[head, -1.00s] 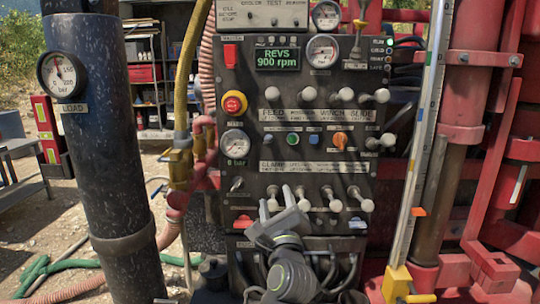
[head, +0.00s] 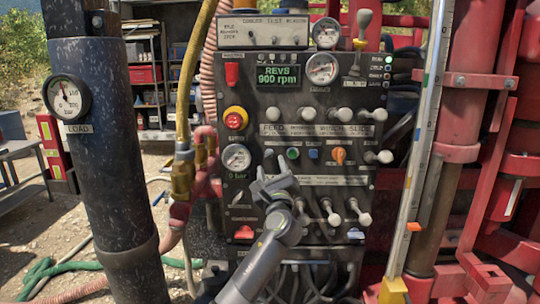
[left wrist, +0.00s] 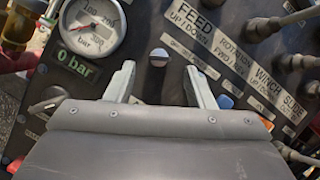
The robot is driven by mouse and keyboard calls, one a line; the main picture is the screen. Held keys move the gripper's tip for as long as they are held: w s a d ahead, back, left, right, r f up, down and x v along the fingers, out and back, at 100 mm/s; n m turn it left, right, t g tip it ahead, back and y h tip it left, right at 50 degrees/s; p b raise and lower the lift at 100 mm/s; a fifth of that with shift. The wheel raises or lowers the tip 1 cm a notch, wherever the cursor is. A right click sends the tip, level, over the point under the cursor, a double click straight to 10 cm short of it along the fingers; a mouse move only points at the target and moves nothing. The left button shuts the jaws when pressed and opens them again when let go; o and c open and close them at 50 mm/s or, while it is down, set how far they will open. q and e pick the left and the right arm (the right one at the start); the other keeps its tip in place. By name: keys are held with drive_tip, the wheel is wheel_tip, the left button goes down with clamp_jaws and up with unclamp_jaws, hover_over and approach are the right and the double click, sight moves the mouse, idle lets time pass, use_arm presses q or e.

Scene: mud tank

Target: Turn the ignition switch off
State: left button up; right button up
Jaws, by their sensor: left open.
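The control panel (head: 250,95) stands ahead, its display (head: 276,73) reading "REVS 900 rpm". My left gripper (head: 270,174) is open and empty, in front of the panel just below a row of small controls. In the left wrist view a small grey knob (left wrist: 158,57) shows between the tips of my open fingers (left wrist: 159,75), apart from both. I cannot read which is the ignition switch. My right gripper is not in view.
A pressure gauge (left wrist: 92,27) with a "0 bar" readout (left wrist: 75,65) is left of the fingers. A red-and-yellow stop button (head: 235,118) is above it. White-knobbed levers (head: 333,219) stick out below and right. Hoses (head: 183,150) and a dark column (head: 95,150) stand left.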

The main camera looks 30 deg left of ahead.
sight(269, 154)
use_arm(q)
drive_tip(key=shift+p+x, duration=0.4)
drive_tip(key=shift+x, duration=1.4)
drive_tip(key=shift+f, duration=0.1)
drive_tip(key=c, duration=1)
